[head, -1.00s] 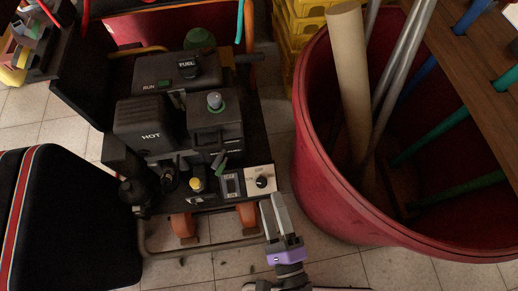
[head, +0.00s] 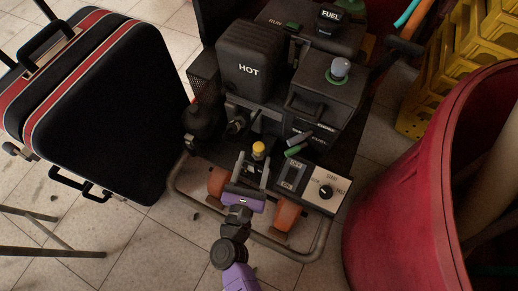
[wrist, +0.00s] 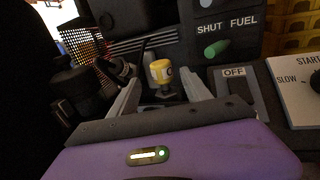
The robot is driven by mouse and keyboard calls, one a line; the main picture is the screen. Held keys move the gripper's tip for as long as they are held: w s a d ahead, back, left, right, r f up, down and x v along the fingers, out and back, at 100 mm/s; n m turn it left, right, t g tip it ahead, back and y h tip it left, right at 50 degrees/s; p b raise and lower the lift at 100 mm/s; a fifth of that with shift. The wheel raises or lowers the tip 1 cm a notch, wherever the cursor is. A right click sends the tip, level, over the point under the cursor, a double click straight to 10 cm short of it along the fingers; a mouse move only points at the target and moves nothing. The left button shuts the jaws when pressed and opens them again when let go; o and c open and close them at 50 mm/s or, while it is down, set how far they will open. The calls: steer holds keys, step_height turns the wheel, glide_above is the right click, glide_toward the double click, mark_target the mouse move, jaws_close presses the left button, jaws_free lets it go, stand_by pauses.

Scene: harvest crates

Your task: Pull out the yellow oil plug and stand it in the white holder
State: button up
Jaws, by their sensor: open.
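The yellow oil plug (head: 258,149) sits upright at the low front of the black engine. In the wrist view the yellow plug (wrist: 160,72) shows its round cap above a dark stem, between and beyond the two fingers. My gripper (head: 253,170) is open and empty, its fingers pointing at the plug from the front. In the wrist view the gripper (wrist: 163,92) has grey fingers spread on either side of the plug, with a gap at each side. I cannot make out a white holder in either view.
The engine's black HOT cover (head: 250,68) stands behind the plug. A green lever (head: 296,150) and a white dial panel (head: 322,188) are to its right. A black suitcase (head: 105,110) stands at left, a red tub (head: 405,200) at right. Tiled floor is free in front.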

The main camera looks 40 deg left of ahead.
mark_target(257, 154)
steer(key=b+x, duration=0.1)
steer(key=x, duration=0.4)
steer(key=shift+d+r, duration=0.15)
steer(key=shift+d, duration=0.05)
jaws_close()
